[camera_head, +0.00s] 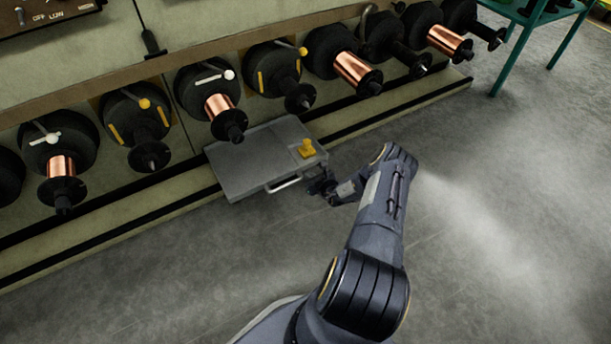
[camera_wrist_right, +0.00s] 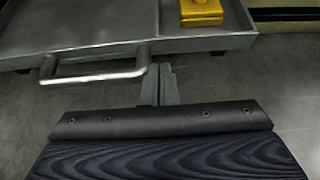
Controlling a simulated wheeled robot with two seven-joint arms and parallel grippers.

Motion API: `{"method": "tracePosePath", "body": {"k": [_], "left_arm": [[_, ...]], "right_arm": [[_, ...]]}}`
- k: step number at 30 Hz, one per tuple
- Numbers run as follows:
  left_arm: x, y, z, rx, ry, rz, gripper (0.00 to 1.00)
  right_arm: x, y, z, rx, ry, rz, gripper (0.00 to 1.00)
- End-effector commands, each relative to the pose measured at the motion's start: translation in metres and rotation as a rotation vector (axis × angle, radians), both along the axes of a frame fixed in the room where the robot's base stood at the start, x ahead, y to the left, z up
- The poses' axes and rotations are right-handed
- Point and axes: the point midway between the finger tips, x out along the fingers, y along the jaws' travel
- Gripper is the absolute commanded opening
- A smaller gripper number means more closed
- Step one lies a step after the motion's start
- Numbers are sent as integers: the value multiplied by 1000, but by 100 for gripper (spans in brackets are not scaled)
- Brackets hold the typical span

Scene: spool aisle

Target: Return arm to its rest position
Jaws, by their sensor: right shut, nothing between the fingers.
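My right arm (camera_head: 378,215) reaches in from the bottom of the head view. My right gripper (camera_head: 318,184) is near the right front edge of a grey metal tray (camera_head: 250,165), beside its bar handle (camera_head: 284,184). In the right wrist view the gripper (camera_wrist_right: 160,82) has its fingers together and empty, just right of the handle (camera_wrist_right: 95,76). The fingers look apart from the handle. My left gripper does not show.
A yellow object (camera_head: 307,148) sits on the tray's right part. Behind, a row of dark spool holders, some with copper wire (camera_head: 219,104), juts from the machine. A green-legged stand (camera_head: 513,60) is at the upper right. The grey floor (camera_head: 500,200) at right is clear.

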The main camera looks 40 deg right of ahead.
Motion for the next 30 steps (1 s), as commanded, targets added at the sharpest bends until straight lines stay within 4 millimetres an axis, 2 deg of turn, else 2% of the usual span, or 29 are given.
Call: {"method": "tracePosePath", "body": {"k": [1,6,12,15,25,28,30], "left_arm": [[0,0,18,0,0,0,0],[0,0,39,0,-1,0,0],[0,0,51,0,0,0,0],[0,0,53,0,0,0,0],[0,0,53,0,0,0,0],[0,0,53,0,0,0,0],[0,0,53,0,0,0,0]], "right_arm": [[-14,3,16,2,4,-1,0],[-48,12,34,4,5,0,0],[-74,18,46,3,6,0,0],[-81,20,49,2,4,0,0],[-82,21,51,-2,1,8,0],[-69,23,70,-31,-17,63,0],[-52,29,98,-75,-43,145,0]]}}
